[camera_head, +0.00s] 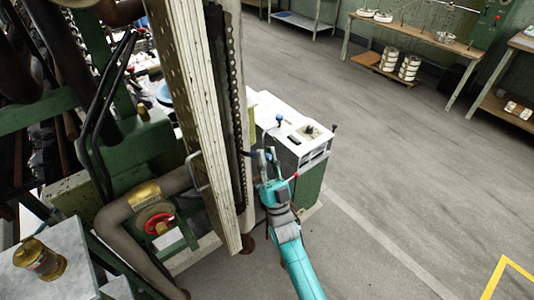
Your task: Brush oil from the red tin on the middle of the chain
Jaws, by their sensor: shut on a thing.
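The chain (239,120) hangs down the side of the tall pale machine column, at the left of my arm. My gripper (268,157) is at the end of my teal arm, just right of the chain's middle part. It is shut on a thin brush-like thing, whose dark blue end (251,154) points left towards the chain. Whether that end touches the chain cannot be told from this view. A small red end (295,175) shows on the other side of my gripper. I cannot make out the red tin.
A white-topped green cabinet (312,150) stands close behind my gripper, with a blue knob (279,119) on top. A red handwheel (158,222) and pipes crowd the left. A bench (420,36) stands at the back right.

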